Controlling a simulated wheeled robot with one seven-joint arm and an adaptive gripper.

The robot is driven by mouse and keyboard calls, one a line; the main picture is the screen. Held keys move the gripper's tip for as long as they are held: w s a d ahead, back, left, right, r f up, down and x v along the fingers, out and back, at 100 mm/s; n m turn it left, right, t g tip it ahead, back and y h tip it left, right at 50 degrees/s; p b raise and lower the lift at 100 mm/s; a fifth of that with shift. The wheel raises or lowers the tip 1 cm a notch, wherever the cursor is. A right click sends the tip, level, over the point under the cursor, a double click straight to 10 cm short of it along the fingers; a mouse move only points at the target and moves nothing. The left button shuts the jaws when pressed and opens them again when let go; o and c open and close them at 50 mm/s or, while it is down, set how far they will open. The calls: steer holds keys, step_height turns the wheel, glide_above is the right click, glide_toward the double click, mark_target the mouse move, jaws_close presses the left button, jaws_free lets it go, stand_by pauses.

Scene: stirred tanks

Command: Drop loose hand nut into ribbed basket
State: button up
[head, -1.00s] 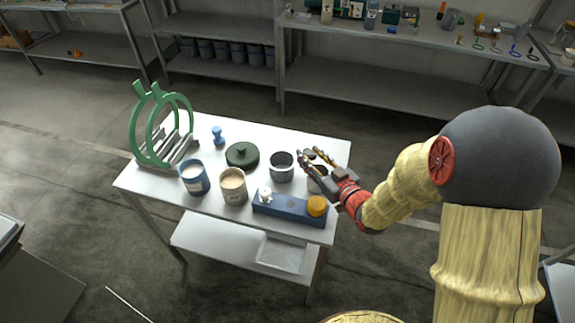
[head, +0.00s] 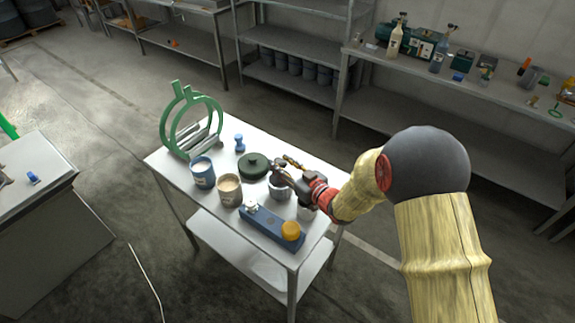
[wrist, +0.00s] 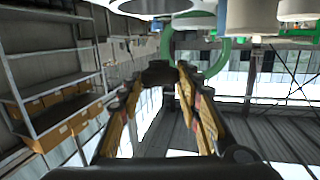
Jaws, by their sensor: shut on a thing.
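My gripper (head: 285,170) reaches in from the right over the white table. It also shows in the wrist view (wrist: 158,78), where its two fingers are closed on a dark, lobed piece (wrist: 160,71), which I take to be the hand nut. In the head view, the nut is hard to tell from the fingertips. A grey round container (head: 280,190) stands just under the fingers and is partly hidden by them. It may be the ribbed basket, but its ribs cannot be made out. A second grey container (head: 305,212) is beside it, partly hidden by my arm.
A dark green lidded dish (head: 254,166) lies left of my gripper. A green ring stand (head: 186,128) is at the far left.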

steer(key=shift+f, duration=0.15)
steer(key=shift+f+b, duration=1.45)
steer(key=shift+f, duration=0.85)
steer(key=o, duration=1.2)
steer(key=v, duration=1.2)
